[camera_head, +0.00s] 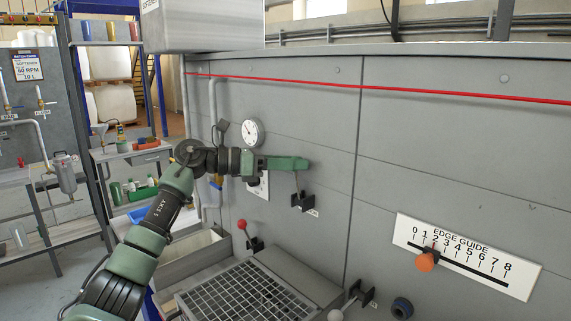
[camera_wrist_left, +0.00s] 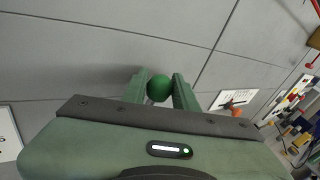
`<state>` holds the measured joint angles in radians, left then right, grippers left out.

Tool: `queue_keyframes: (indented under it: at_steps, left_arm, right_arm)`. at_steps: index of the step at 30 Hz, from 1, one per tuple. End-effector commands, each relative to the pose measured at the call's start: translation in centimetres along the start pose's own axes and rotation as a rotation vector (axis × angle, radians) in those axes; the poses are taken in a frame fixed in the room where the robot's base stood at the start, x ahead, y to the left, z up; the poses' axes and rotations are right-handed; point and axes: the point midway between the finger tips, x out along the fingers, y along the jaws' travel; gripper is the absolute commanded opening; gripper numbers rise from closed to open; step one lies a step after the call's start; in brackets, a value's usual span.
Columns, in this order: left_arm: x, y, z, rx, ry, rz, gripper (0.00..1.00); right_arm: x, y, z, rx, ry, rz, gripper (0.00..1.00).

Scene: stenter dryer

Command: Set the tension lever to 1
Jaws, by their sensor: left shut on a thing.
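My left gripper (camera_head: 305,163) reaches in from the left in front of the grey machine panel. It is shut on a round green knob (camera_wrist_left: 159,88), seen between the two fingers in the left wrist view. In the head view the fingers hide this knob; its thin lever rod (camera_head: 297,185) runs down to a black bracket (camera_head: 303,201) on the panel. The small label by the bracket is too small to read, so I cannot confirm that this is the tension lever or tell its setting. My right gripper is not in view.
A red-knobbed lever (camera_head: 246,230) stands lower left, and a grey-knobbed lever (camera_head: 347,303) at the bottom. The edge guide scale (camera_head: 471,252) has an orange knob (camera_head: 427,261). A round gauge (camera_head: 253,133) is behind my arm. A metal grate (camera_head: 240,297) lies below.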

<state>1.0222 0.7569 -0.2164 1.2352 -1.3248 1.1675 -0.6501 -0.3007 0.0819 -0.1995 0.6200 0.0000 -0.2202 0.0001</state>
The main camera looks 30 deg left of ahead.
Motion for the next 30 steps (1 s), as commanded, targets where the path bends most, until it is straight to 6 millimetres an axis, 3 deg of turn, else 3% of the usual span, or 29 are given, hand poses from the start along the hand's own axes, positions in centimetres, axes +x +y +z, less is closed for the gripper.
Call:
queue_keyframes:
  at_steps: [8,9,10,11,22,30]
  left_arm:
    - [0.0,0.1,0.3,0.004,-0.01,0.004,0.0]
    - [0.0,0.1,0.3,0.004,-0.01,0.004,0.39]
    - [0.0,0.1,0.3,0.004,-0.01,0.004,0.47]
    - [0.0,0.1,0.3,0.004,-0.009,0.004,0.49]
    - [-0.5,0.1,0.0,0.003,-0.005,0.004,0.49]
    - [-4.8,0.3,-0.2,0.005,-0.005,0.006,0.49]
  right_arm:
    - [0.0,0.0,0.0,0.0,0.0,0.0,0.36]
    - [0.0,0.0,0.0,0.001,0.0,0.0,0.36]
    - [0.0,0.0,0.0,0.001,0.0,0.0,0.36]
    - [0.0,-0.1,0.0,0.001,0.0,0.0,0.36]
    - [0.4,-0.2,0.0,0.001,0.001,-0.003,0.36]
    - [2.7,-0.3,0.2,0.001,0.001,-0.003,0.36]
